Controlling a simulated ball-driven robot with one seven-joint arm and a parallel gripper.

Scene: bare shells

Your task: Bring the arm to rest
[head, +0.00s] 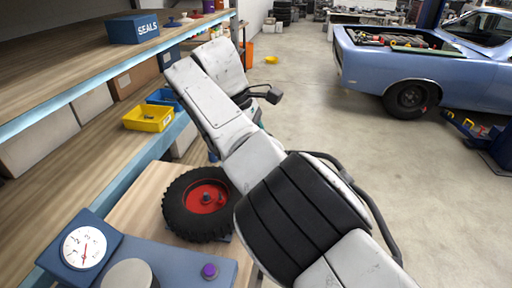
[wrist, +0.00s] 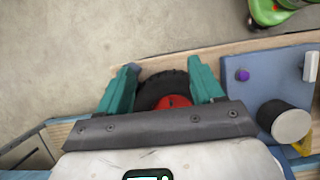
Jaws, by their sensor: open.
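My arm (head: 300,215) stretches from the lower right toward the upper left in the head view, above the end of a wooden bench. In the wrist view my gripper (wrist: 163,66) has two teal fingers spread apart, with nothing held between them. A black tyre with a red hub (wrist: 170,100) shows beyond and between the fingers; I cannot tell how far below them it is. The same wheel (head: 182,208) lies on the bench in the head view, left of my arm. In the head view the gripper is mostly hidden behind my arm.
A blue scale with a dial (head: 85,248) stands at the bench's near end. Shelves on the left hold a yellow bin (head: 148,117), a blue bin (head: 165,97) and a blue SEALS box (head: 134,29).

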